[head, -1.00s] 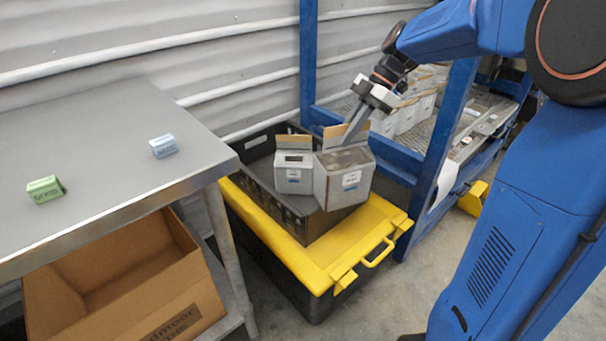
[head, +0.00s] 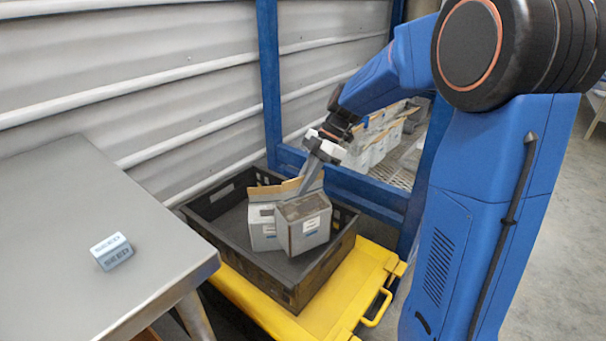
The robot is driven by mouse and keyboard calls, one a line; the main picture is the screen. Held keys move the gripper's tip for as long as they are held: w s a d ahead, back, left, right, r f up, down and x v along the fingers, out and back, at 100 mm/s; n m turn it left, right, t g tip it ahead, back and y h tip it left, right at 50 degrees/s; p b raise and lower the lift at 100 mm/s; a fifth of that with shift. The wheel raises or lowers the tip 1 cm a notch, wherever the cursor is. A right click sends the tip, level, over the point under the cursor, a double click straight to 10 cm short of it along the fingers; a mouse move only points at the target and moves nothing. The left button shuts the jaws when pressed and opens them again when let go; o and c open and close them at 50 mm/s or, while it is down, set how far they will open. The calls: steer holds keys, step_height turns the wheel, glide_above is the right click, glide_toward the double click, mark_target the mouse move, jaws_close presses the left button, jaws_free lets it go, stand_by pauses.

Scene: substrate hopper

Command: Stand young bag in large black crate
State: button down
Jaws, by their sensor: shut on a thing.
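The large black crate (head: 240,267) sits on a yellow-lidded container in the middle of the head view. Two boxy grey bags with tan top flaps show within its outline. One bag (head: 263,233) stands at the left and is partly hidden. The other bag (head: 303,228), with a white label, is in front of it to the right and leans slightly. My gripper (head: 308,186) is above this right bag, shut on its raised top flap. I cannot tell whether the held bag touches the crate floor or the other bag. The labels are too small to read.
A grey metal table (head: 90,200) with a small blue seed box (head: 112,251) stands at the left. A blue rack post (head: 270,80) rises behind the crate. More grey bags (head: 375,143) stand on the rack shelf behind.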

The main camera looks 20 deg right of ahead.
mark_target(303, 210)
steer(key=shift+f, duration=4.7)
steer(key=c, duration=1.8)
jaws_free()
steer(key=shift+f, duration=0.1)
steer(key=shift+c, duration=0.2)
